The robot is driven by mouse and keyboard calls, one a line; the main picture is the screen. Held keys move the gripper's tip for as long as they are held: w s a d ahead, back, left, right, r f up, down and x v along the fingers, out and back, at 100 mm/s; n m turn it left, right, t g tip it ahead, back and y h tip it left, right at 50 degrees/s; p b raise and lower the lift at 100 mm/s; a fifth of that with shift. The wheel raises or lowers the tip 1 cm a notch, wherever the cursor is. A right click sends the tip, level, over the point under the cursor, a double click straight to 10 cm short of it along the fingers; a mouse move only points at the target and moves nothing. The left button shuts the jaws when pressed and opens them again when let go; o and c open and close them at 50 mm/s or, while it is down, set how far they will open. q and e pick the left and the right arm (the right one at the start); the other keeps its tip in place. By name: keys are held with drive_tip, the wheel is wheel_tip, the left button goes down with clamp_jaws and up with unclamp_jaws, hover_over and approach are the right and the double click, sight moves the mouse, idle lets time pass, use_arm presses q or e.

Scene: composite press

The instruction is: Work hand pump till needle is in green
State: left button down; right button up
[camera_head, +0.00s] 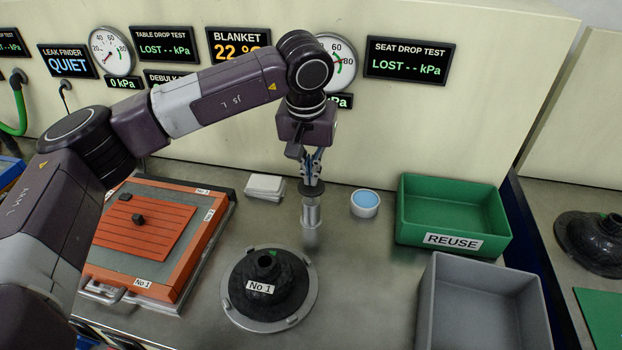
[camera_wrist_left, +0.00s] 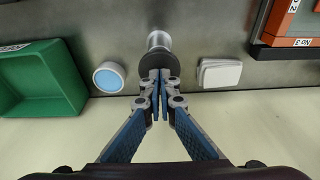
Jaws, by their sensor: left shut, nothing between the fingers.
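The hand pump (camera_head: 311,212), an upright metal cylinder with a dark round knob on top, stands on the bench behind the No 1 part. My left gripper (camera_head: 312,180) points down right at the knob, with its fingers shut and nothing between them. In the left wrist view, the shut fingertips (camera_wrist_left: 159,80) overlap the dark knob (camera_wrist_left: 158,63); I cannot tell whether they touch it. The right dial gauge (camera_head: 345,65) is partly hidden by my left arm; its red needle seems near the green 80. The left dial gauge (camera_head: 110,50) has its needle low, above a 0 kPa readout.
A black No 1 part (camera_head: 265,285) on a round metal plate stands in front of the pump. A blue-topped cup (camera_head: 365,204), a green REUSE bin (camera_head: 452,240) and a grey bin (camera_head: 485,262) are to the right. White pads (camera_head: 265,186) lie left of the pump.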

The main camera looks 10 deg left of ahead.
use_arm(q)
drive_tip(key=shift+r, duration=0.4)
drive_tip(key=shift+r, duration=0.1)
drive_tip(key=shift+r+p, duration=1.55)
drive_tip(key=shift+r, duration=0.9)
